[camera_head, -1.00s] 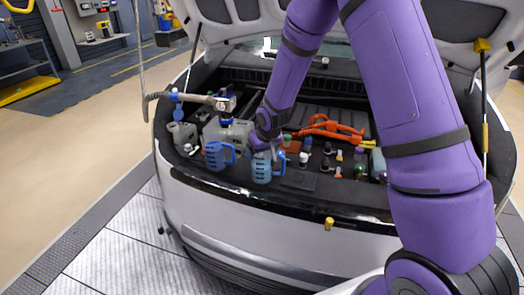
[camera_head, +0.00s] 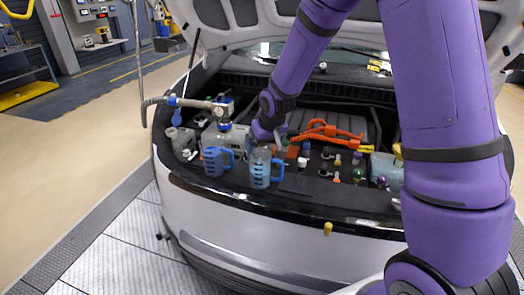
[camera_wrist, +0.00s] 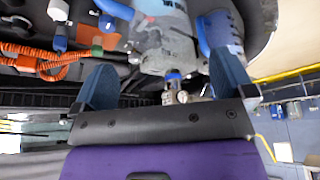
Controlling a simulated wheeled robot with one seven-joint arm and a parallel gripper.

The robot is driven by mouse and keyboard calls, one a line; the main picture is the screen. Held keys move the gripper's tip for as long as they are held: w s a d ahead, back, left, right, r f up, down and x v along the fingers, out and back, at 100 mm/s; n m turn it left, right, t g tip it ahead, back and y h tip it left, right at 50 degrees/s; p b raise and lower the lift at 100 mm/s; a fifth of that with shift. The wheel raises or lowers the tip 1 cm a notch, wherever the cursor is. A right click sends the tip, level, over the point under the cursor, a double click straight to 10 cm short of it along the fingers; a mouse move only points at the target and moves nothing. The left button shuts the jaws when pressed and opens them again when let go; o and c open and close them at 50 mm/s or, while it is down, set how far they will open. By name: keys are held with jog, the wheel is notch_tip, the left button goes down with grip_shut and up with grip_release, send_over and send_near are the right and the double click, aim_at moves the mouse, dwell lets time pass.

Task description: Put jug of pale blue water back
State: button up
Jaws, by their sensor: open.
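The jug of pale blue water (camera_head: 260,171) stands upright on the front ledge of the engine bay, its blue handle to the right. It also shows in the wrist view (camera_wrist: 164,42), ahead of and between my fingers. My gripper (camera_head: 270,143) is just behind and above the jug's top in the head view. In the wrist view my gripper (camera_wrist: 163,68) has its two blue fingers wide apart, with nothing clasped between them. Whether a finger touches the jug is unclear.
A darker blue jug (camera_head: 213,161) stands close to the left. A filling nozzle and hose (camera_head: 190,102) hang over a grey reservoir behind it. Orange cables (camera_head: 328,132) and several small caps lie to the right. The raised hood is overhead.

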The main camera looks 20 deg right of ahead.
jog(key=shift+v, duration=2.35)
jog(key=s+d+r+m, duration=0.1)
jog(key=s+d+r, duration=0.3)
jog(key=s+r, duration=1.1)
jog(key=s+d+r, duration=0.1)
jog(key=s+r, duration=0.2)
jog(key=s, duration=0.5)
jog(key=s+d+r, duration=0.1)
jog(key=s+r, duration=0.2)
jog(key=s, duration=0.6)
jog(key=shift+s+m+t+h, duration=0.3)
jog(key=shift+m, duration=0.1)
jog(key=shift+d+r, duration=0.15)
jog(key=shift+d, duration=0.05)
